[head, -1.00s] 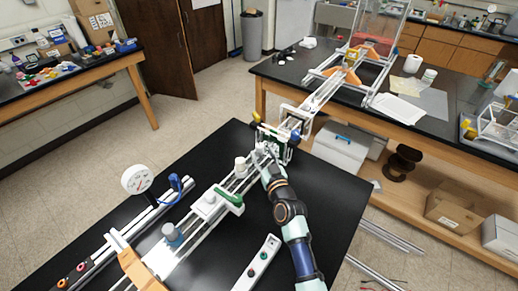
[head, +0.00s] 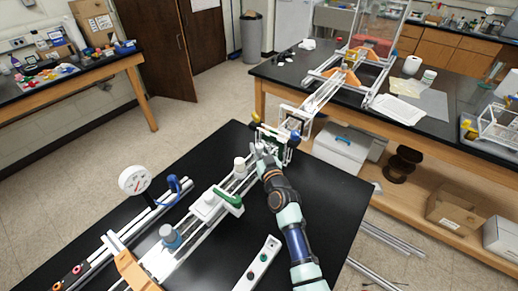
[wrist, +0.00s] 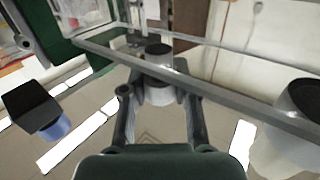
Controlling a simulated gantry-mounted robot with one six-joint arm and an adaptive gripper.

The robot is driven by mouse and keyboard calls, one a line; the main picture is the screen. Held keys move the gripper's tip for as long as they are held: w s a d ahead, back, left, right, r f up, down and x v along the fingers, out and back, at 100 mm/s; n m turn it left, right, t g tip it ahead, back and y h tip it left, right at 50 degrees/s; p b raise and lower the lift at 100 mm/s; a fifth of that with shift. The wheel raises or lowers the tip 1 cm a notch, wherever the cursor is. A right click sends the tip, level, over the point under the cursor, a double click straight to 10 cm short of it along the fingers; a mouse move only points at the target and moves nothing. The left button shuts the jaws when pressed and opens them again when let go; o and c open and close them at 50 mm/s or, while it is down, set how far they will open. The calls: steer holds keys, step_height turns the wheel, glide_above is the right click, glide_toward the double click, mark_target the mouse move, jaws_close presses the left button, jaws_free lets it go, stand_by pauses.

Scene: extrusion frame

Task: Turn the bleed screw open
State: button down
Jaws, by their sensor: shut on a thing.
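My gripper (wrist: 157,92) is shut around a short pale cylinder with a black top (wrist: 158,82), taken to be the bleed screw. One finger is on each side of it. The gripped piece is mostly hidden there by the gripper. I cannot tell how far it is turned.
In the wrist view a clear-edged bar (wrist: 215,87) crosses close by, and a larger pale knob (wrist: 295,115) stands right. The table right of my arm is clear.

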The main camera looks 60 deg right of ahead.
steer(key=f+b, duration=0.1)
steer(key=b, duration=0.2)
steer(key=shift+y, duration=0.3)
steer(key=shift+f+n+t+b, duration=0.15)
steer(key=shift+n+t+b, duration=0.2)
steer(key=shift+b, duration=0.85)
steer(key=y+b, duration=0.1)
steer(key=b, duration=0.2)
steer(key=shift+r+n+t, duration=0.35)
steer(key=shift+r, duration=0.3)
steer(key=c, duration=0.9)
jaws_free()
steer(key=shift+o, duration=0.2)
steer(key=shift+s, duration=0.1)
